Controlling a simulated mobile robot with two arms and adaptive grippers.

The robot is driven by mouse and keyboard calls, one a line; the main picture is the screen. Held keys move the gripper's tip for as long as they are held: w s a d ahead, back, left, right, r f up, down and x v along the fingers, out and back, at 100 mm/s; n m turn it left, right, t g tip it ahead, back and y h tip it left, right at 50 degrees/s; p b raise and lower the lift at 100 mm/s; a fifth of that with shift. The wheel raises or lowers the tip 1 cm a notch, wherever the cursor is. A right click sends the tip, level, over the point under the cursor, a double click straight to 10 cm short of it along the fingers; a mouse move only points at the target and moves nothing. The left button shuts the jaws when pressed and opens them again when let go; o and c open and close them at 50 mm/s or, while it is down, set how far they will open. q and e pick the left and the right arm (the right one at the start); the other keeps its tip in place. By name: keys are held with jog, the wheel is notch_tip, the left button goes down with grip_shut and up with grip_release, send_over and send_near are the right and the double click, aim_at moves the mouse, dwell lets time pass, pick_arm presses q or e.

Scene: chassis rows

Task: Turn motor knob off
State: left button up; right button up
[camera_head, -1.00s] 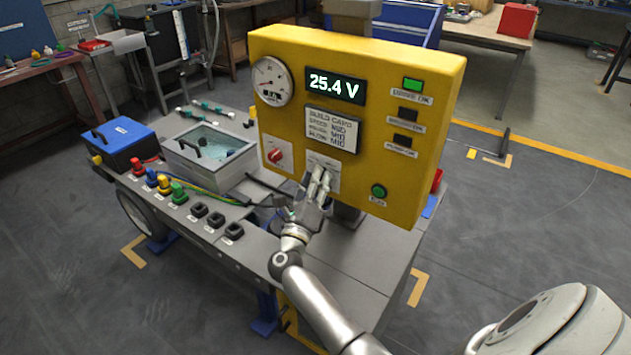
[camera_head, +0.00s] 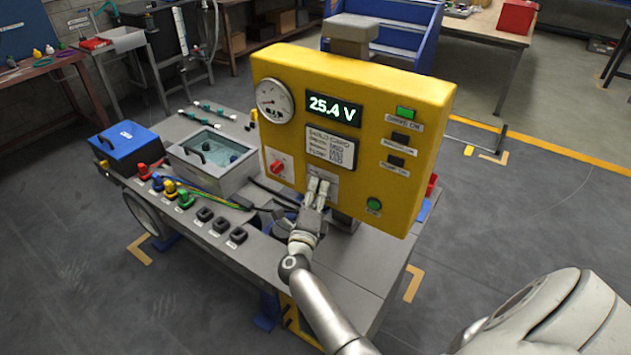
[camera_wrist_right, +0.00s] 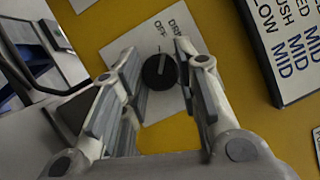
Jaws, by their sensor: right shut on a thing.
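The yellow control panel (camera_head: 385,90) stands on the grey bench. My right gripper (camera_head: 318,186) points at a white plate low on the panel's front. In the right wrist view a round black knob (camera_wrist_right: 160,71) on that plate sits between the two fingers of my right gripper (camera_wrist_right: 158,75), which is shut on it. The lettering above the knob shows "OFF" and a second word that I cannot read fully. In the head view the fingers hide the knob. My left gripper is not in view.
A red knob (camera_head: 276,168) sits on the panel left of my gripper. The display (camera_head: 334,108) reads 25.4 V, and a lit green lamp (camera_head: 405,113) is at the upper right. A round green button (camera_head: 374,205) is at the lower right. Coloured plugs and a blue box (camera_head: 125,148) are on the bench.

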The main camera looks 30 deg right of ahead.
jog(key=shift+r+n+g+y+p, duration=0.1)
jog(key=shift+n+g+y+p, duration=0.35)
jog(key=shift+n+p, duration=1.6)
jog(key=shift+m+y+p, duration=0.25)
jog(key=shift+p, duration=0.1)
jog(key=o, duration=1)
